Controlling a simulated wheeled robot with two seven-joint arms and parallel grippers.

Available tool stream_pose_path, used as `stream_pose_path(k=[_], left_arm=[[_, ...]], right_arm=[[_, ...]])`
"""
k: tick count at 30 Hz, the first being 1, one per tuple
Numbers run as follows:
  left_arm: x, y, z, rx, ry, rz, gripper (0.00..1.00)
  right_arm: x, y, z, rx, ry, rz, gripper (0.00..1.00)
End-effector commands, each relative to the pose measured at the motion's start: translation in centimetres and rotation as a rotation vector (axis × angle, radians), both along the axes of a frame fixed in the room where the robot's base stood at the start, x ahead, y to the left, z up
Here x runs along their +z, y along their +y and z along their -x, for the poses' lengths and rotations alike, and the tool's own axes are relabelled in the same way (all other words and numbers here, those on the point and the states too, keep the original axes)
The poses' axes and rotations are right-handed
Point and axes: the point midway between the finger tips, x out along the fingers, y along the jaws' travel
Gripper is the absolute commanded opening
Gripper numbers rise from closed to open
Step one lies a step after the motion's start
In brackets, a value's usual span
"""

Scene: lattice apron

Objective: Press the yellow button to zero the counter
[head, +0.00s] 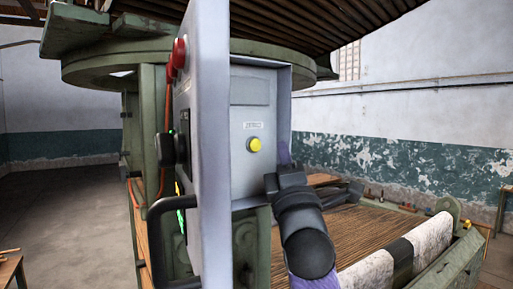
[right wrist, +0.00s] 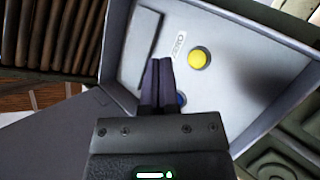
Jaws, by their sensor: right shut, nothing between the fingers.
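The yellow button (head: 254,145) sits on the grey panel inside an open control box (head: 262,183), below a small label (head: 253,125) and a darker rectangular display (head: 250,91). In the right wrist view the yellow button (right wrist: 200,58) is just right of my right gripper's fingertips (right wrist: 162,62), apart from them in the picture. The right fingers are shut and empty, pointing at the panel. A blue button (right wrist: 181,99) shows partly behind the fingers. In the head view my right arm hides the box's lower right, and the fingertips cannot be made out. My left gripper is not in view.
The box's open door (head: 210,130) stands at the left, with a red knob (head: 179,54) and a black handle (head: 160,235). A green loom frame (head: 150,120) surrounds the box.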

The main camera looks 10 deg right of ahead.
Motion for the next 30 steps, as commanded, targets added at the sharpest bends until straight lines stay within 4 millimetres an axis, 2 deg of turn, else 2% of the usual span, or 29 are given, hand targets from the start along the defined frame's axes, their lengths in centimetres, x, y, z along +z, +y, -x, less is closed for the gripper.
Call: stream_pose_path(k=[6,12,30], left_arm=[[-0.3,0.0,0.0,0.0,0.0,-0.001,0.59],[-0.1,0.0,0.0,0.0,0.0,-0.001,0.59],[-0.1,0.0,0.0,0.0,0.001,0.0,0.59]], right_arm=[[0.0,1.2,-3.0,0.001,0.001,-0.002,0.0],[0.0,1.7,-4.9,-0.002,0.0,-0.001,0.0],[0.0,2.0,-5.4,0.0,0.0,0.0,0.0]])
